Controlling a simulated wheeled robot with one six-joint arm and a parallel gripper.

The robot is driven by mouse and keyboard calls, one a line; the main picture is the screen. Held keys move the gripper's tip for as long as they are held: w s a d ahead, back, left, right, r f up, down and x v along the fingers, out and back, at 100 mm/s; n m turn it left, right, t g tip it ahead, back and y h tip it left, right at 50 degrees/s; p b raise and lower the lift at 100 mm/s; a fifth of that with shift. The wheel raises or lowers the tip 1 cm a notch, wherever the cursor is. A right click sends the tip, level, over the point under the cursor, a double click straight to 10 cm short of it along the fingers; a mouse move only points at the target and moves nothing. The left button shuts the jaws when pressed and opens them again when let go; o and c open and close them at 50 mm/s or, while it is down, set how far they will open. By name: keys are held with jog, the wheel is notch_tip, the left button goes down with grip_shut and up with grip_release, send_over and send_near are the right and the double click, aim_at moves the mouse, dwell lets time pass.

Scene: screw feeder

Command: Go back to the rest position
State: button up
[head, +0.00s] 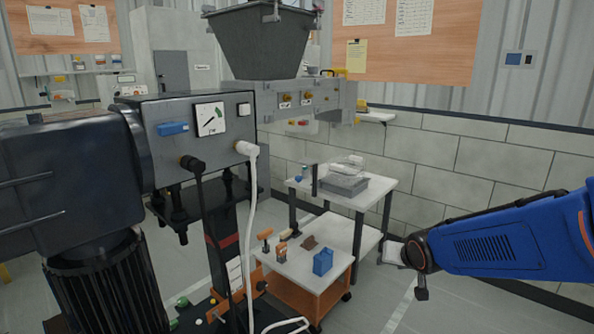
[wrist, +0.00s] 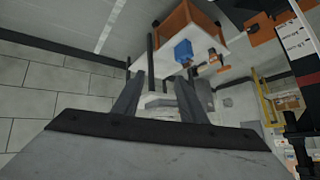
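My blue arm reaches in from the right edge of the head view. Its end, my gripper (head: 392,252), hangs in the air to the right of the white table, and its fingers are hard to make out there. In the wrist view my gripper (wrist: 161,80) shows two dark fingers standing apart with nothing held between them. Beyond the fingers the white table and the small trolley appear upside down. My gripper touches nothing that I can see.
An orange trolley with a white top (head: 301,266) carries a blue box (head: 322,262) and orange-handled tools. A white table (head: 377,186) behind holds a grey tray (head: 343,187). The dark feeder machine (head: 190,135) stands at left, under a hopper (head: 262,42). Floor at lower right is clear.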

jog(key=s+d+r+n+g, duration=0.1)
jog(key=s+r+g, duration=0.1)
jog(key=s, duration=1.2)
jog(key=s+d+r+n+g, duration=0.1)
jog(key=s+r+g, duration=0.1)
jog(key=s, duration=1.2)
jog(key=shift+s+d+r, duration=0.15)
jog(key=shift+s+d, duration=0.05)
jog(key=shift+s, duration=0.15)
